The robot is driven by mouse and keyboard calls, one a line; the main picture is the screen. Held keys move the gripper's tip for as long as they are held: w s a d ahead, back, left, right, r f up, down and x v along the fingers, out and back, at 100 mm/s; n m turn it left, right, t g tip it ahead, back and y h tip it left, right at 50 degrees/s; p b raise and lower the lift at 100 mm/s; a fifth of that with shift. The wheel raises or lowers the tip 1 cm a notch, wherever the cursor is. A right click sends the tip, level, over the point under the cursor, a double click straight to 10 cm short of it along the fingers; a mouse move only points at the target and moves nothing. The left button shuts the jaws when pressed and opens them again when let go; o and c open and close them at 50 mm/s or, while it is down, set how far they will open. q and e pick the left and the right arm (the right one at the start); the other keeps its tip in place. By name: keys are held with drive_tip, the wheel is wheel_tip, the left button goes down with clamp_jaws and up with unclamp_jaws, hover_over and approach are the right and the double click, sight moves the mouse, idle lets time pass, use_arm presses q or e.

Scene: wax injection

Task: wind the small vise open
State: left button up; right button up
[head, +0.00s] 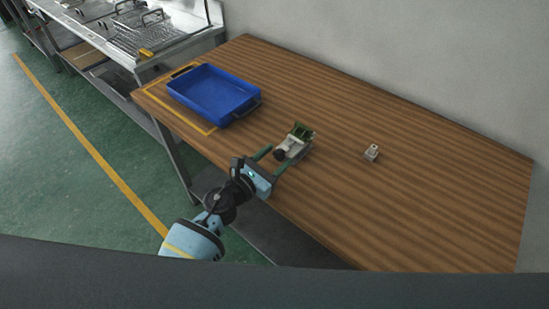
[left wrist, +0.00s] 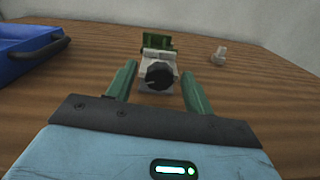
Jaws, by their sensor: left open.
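The small vise (head: 296,143) stands on the wooden table near its front edge. It has a pale body, green jaws at the back and a black round knob (left wrist: 160,75) facing me in the left wrist view. My left gripper (head: 272,159) is open, its green fingers pointing at the vise from the front. In the left wrist view the two fingertips (left wrist: 158,80) stand to the left and right of the knob, with gaps on both sides. I cannot tell whether the tips reach level with the knob. My right gripper is not in view.
A blue tray (head: 251,91) with dark handles sits to the left on the table (head: 420,205), by a yellow marked outline. A small pale block (head: 371,152) stands to the right of the vise. The right part of the table is clear. A wall runs behind.

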use_arm(q)
drive_tip(key=c, duration=1)
drive_tip(key=shift+n, duration=0.3)
drive_tip(key=n, duration=0.6)
idle(0.4)
drive_tip(key=o, duration=1)
drive_tip(key=shift+a, duration=0.15)
